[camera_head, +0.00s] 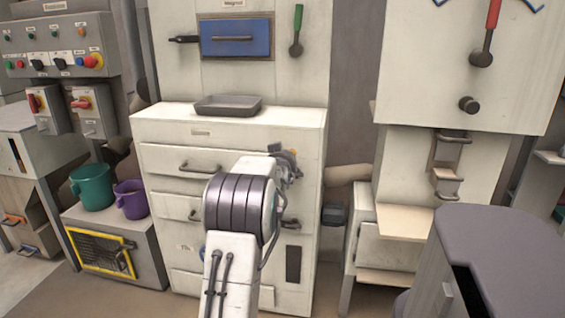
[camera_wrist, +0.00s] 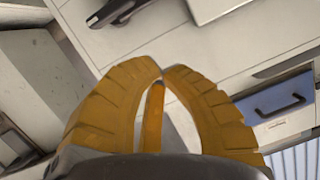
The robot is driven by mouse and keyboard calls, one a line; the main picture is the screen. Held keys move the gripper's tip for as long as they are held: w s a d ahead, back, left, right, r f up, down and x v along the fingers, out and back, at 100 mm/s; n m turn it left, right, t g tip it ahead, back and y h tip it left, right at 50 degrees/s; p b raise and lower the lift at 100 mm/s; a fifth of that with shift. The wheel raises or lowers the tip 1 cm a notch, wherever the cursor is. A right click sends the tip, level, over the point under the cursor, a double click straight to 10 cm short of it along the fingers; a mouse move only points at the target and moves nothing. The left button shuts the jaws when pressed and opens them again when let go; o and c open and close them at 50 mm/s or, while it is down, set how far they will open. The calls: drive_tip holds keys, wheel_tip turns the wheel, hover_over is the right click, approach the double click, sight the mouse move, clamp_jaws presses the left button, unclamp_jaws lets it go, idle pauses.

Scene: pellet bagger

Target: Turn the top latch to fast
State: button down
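The black latch (camera_head: 183,39) sits at the left edge of the blue panel (camera_head: 235,38) on the upper part of the pale machine, its handle lying level. I cannot tell for sure that it is the top latch. A green-handled lever (camera_head: 297,30) hangs to the right of the panel, handle up. My gripper (camera_wrist: 161,72) shows in the wrist view with yellow ribbed fingers, tips almost together, holding nothing I can make out. An orange bar-like part lies between them.
A shallow grey tray (camera_head: 228,104) rests on the cabinet top. Drawer handles (camera_head: 198,168) stick out of the cabinet front. A red-handled lever (camera_head: 487,34) is on the right machine. Green (camera_head: 92,186) and purple (camera_head: 131,198) buckets stand at left. A blue panel with a dark handle (camera_wrist: 277,103) shows in the wrist view.

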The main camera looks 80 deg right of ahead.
drive_tip(key=shift+p+v, duration=0.7)
drive_tip(key=shift+v, duration=2.05)
drive_tip(key=shift+w, duration=0.15)
drive_tip(key=w+a+r+n+t+y+p, duration=0.3)
drive_tip(key=w+a+r+p, duration=0.15)
drive_tip(key=w+a, duration=0.65)
drive_tip(key=w+a+r+n+t+y+p, duration=0.25)
drive_tip(key=w+a+n+p, duration=0.2)
drive_tip(key=w+a, duration=0.65)
drive_tip(key=w+a+r+n+y+p, duration=0.2)
drive_tip(key=w+a+r+y+p, duration=0.15)
drive_tip(key=a, duration=0.65)
drive_tip(key=a+r+n+y+p, duration=0.2)
drive_tip(key=a+n+y+p, duration=0.3)
drive_tip(key=a, duration=1.1)
drive_tip(key=s+a+r+n+g+y+p, duration=0.1)
drive_tip(key=s+a+n+p, duration=0.4)
drive_tip(key=s+a, duration=0.7)
drive_tip(key=a+r+g+p, duration=0.1)
drive_tip(key=a+g, duration=0.1)
drive_tip(key=shift+s+a+p, duration=0.35)
drive_tip(key=shift+s+a, duration=0.05)
